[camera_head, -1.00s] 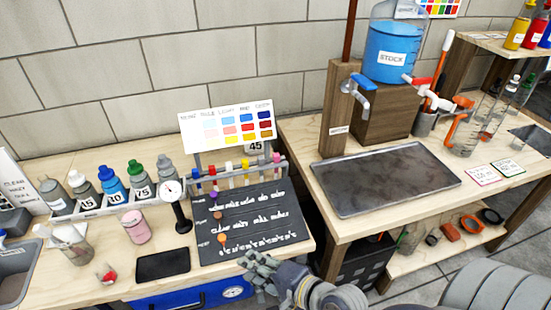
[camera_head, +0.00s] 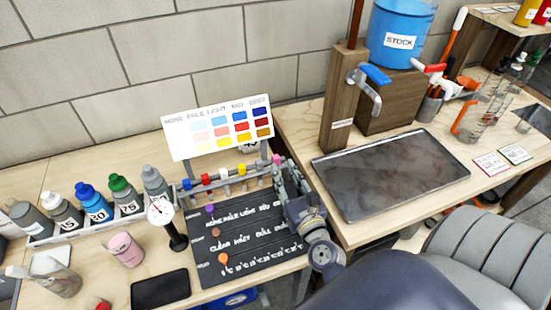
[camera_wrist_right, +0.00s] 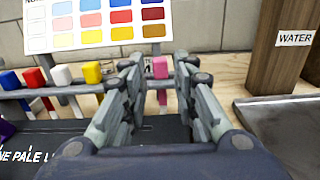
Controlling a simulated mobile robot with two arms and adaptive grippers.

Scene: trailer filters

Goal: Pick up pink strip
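The pink strip (camera_wrist_right: 161,70) stands at the right end of the strip rack, upright, and shows between my right gripper's fingers in the right wrist view. In the head view only a bit of its pink top (camera_head: 277,159) shows beside the gripper. My right gripper (camera_head: 284,172) is at the rack's right end, over the right edge of the black board. Its fingers (camera_wrist_right: 160,75) are apart, one on each side of the strip, with a visible gap. I cannot tell whether the tips reach as far as the strip. My left gripper is not in view.
The rack (camera_wrist_right: 48,92) also holds blue, red, white and yellow strips left of the pink one. A colour chart (camera_head: 222,128) stands behind it. The black board (camera_head: 235,245) lies in front. A wooden post (camera_head: 343,105) and metal tray (camera_head: 390,172) are on the right.

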